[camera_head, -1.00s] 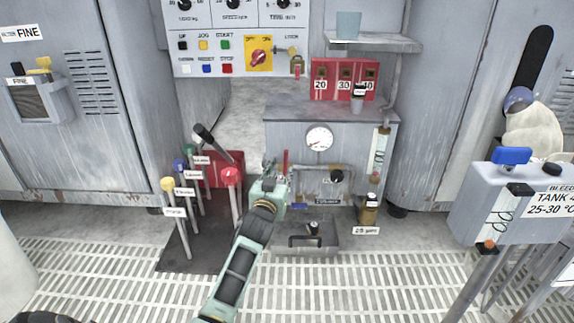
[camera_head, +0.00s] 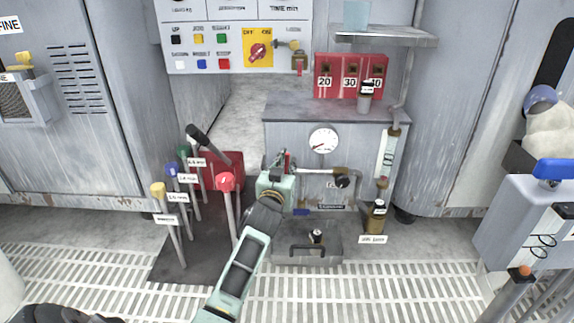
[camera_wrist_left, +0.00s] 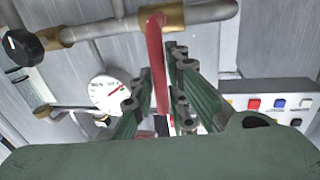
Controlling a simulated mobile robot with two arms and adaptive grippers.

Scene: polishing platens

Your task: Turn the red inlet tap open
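The red inlet tap lever (camera_wrist_left: 156,60) hangs from a brass fitting (camera_wrist_left: 160,18) on a grey pipe in the left wrist view. It shows small in the head view (camera_head: 287,158), partly hidden by my left gripper. My left gripper (camera_head: 281,163) is up against the pipework on the front of the grey cabinet. In the left wrist view its two ribbed green fingers (camera_wrist_left: 182,62) are apart, close to the lever. The lever's lower end runs down near the finger gap; contact is not clear. My right gripper is not in view.
A round gauge (camera_head: 323,140) and a black knob (camera_head: 342,180) sit just right of the tap. Several coloured levers (camera_head: 226,182) stand on a dark plate to the left. A grey box with a handle (camera_head: 305,250) is below. A brown bottle (camera_head: 376,217) stands to the right.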

